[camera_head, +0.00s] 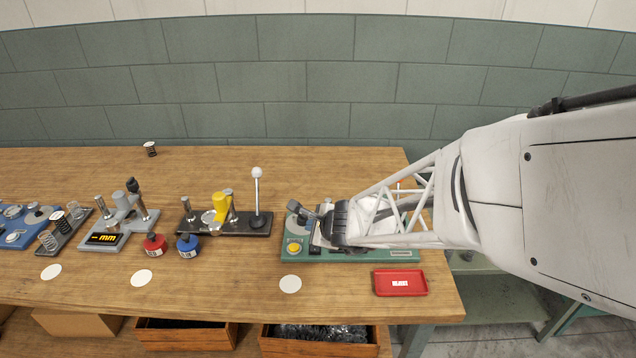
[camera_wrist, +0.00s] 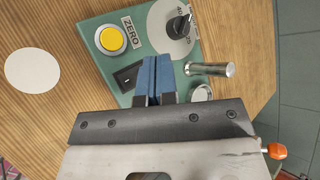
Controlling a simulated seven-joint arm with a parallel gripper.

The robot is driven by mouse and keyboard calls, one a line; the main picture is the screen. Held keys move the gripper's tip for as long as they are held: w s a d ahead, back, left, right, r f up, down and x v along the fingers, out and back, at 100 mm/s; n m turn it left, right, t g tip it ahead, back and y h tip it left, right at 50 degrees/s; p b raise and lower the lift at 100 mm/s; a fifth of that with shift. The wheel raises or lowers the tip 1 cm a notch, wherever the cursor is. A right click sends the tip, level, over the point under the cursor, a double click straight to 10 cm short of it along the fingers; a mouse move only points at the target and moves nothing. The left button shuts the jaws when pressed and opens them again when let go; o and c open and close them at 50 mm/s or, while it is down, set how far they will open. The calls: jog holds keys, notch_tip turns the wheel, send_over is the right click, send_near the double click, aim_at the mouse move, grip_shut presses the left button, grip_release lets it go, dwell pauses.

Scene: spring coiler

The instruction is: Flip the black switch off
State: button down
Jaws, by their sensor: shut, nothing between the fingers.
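The black rocker switch (camera_wrist: 127,77) sits in a black frame on a green base in the wrist view, below the yellow button. I cannot tell which side of it is pressed in. My gripper (camera_wrist: 153,78) has its blue fingers closed together with nothing between them, just right of the switch and over the green base. Whether the fingertips touch anything is unclear. In the head view my gripper covers much of the green base (camera_head: 370,257), and I cannot make out the switch clearly there.
On the green base are the yellow button (camera_wrist: 111,39), a dial with a black knob (camera_wrist: 178,26) and a metal post (camera_wrist: 215,69). A red tray (camera_head: 400,283) lies in front. A lever with a white knob (camera_head: 257,172) stands to the left.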

aim_at(315, 248)
jog(key=shift+s+r, duration=0.15)
jog(key=shift+r, duration=0.9)
jog(key=s+d+r+n+g, duration=0.3)
jog(key=s+d+r+n, duration=0.3)
jog(key=s+r+n, duration=0.55)
jog(key=s+d+r+n+g+h, duration=0.1)
jog(key=s+d+r+n+h, duration=0.1)
jog(key=s+d, duration=0.5)
jog(key=s+d+r+n+g+h, duration=0.1)
jog(key=s+d+r+n+h, duration=0.1)
jog(key=s+d+n+h, duration=0.2)
jog(key=s+d, duration=0.3)
jog(key=s, duration=0.1)
jog(key=shift+d+r, duration=0.15)
jog(key=shift+r, duration=0.15)
jog(key=shift+n, duration=0.25)
